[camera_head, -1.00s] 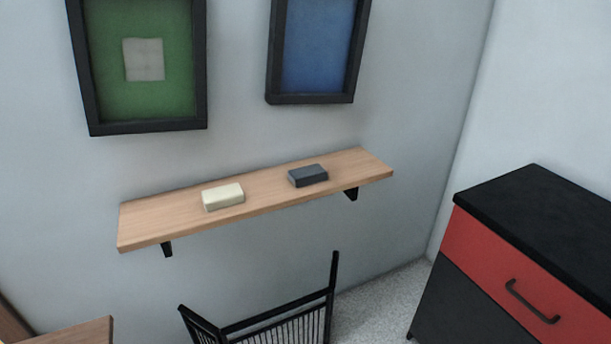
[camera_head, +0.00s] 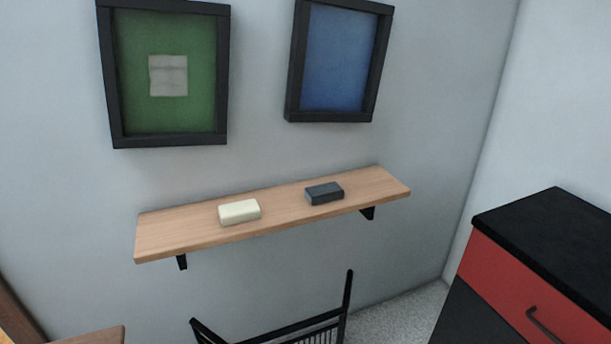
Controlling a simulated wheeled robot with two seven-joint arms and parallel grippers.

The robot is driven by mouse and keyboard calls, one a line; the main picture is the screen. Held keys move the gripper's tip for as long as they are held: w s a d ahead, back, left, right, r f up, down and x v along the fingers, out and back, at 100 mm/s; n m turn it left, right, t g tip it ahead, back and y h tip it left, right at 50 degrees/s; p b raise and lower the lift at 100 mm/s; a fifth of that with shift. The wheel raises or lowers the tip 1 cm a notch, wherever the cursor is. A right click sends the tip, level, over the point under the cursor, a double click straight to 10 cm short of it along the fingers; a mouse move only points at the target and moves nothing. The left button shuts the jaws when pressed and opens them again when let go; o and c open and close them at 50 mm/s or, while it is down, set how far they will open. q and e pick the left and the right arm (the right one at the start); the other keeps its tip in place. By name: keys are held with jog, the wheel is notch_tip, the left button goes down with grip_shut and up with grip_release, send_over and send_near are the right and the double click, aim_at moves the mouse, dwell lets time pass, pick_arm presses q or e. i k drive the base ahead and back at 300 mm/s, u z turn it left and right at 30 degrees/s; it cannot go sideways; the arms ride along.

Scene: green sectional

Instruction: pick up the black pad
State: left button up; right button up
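The black pad (camera_head: 324,193) is a small dark block lying flat on the wooden wall shelf (camera_head: 285,207), right of the shelf's middle. A cream block (camera_head: 239,211) of similar size lies on the same shelf to its left, with bare wood between them. Neither of my grippers shows in the head view.
A black metal rack or chair back (camera_head: 300,331) stands below the shelf. A red and black cabinet (camera_head: 530,285) with a drawer handle is at the right. A wooden edge (camera_head: 95,337) shows at bottom left. Green (camera_head: 165,75) and blue (camera_head: 338,60) framed pictures hang above.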

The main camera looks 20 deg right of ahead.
aim_at(323, 193)
jog(key=z, duration=0.35)
jog(key=k, duration=0.5)
jog(key=z, duration=1)
jog(key=i, duration=0.95)
jog(key=u, duration=0.55)
